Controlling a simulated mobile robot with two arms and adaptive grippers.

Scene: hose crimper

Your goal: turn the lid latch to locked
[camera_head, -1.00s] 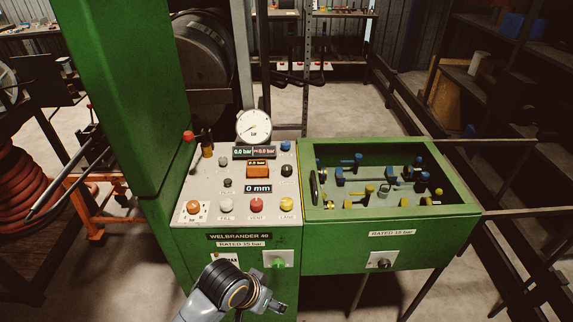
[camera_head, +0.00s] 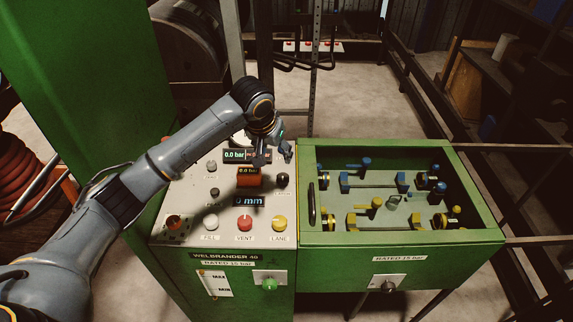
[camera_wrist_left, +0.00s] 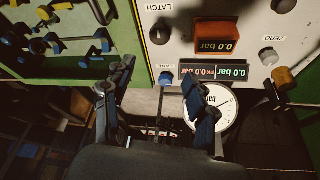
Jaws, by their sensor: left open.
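A black round knob (camera_head: 282,180) sits at the right of the sloped control panel. In the left wrist view this knob (camera_wrist_left: 160,33) has an upside-down LATCH label beside it. Which way it is turned is too small to tell. My left gripper (camera_head: 273,154) is over the panel's upper right part, open and empty, just beyond the black knob in the head view. In the wrist view its fingers (camera_wrist_left: 157,72) are apart, with a blue knob (camera_wrist_left: 166,78) showing between them. My right gripper is out of view.
The panel also has an orange display block (camera_head: 250,177), white (camera_head: 211,222), red (camera_head: 245,223) and yellow (camera_head: 279,223) buttons, and a gauge (camera_wrist_left: 211,108). The green box (camera_head: 400,247) to the right holds blue and yellow fittings. A black handle (camera_head: 311,203) stands at its left edge.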

